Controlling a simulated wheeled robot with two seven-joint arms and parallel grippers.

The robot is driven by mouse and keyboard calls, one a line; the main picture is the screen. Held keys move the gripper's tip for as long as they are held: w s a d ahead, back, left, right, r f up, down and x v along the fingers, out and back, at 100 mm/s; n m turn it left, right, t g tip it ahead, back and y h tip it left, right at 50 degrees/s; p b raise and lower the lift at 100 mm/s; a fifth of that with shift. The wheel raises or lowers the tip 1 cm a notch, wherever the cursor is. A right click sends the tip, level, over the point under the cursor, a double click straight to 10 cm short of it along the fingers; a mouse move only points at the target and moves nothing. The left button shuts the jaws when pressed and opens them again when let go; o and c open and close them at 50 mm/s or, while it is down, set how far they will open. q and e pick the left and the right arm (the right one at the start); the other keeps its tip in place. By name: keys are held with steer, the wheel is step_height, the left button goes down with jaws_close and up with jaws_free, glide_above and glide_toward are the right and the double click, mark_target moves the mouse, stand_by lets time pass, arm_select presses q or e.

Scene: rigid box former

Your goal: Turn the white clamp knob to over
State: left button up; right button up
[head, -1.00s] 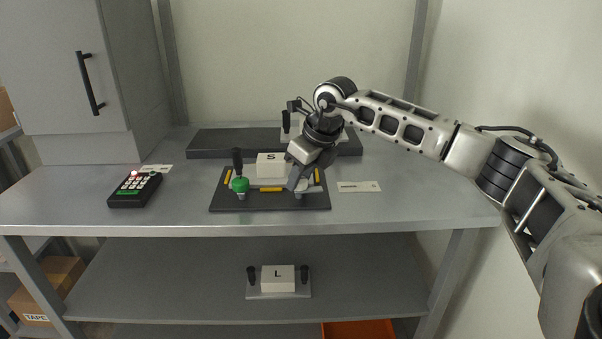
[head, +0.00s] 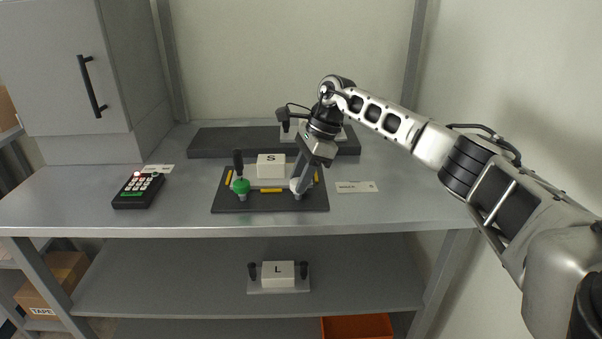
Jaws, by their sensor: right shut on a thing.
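The white clamp knob (head: 295,186) sits at the right front of the dark fixture plate (head: 258,205). It is mostly hidden by my right gripper (head: 299,187), which reaches down from above and is shut on it. A green knob (head: 241,186) stands at the left front of the plate. A white block marked S (head: 270,165) sits between and behind the two knobs, with a black handle (head: 238,162) to its left. The pointing direction of the white knob cannot be made out. My left gripper is not in view.
A keypad box (head: 138,190) with a red light lies at the left. A dark raised slab (head: 235,142) runs behind the plate. A label card (head: 356,187) lies to the right. A block marked L (head: 278,273) is on the lower shelf.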

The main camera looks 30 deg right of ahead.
steer(key=n+g, duration=0.1)
steer(key=n, duration=0.3)
steer(key=shift+w+r+n+g+b, duration=0.1)
steer(key=shift+w+n+g+b, duration=0.1)
steer(key=shift+n+g+b, duration=0.15)
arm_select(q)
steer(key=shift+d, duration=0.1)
arm_select(e)
steer(key=shift+n+g, duration=0.25)
steer(key=shift+n, duration=0.4)
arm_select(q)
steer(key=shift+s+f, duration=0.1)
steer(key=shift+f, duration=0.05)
arm_select(e)
steer(key=o, duration=1)
steer(key=shift+c, duration=0.2)
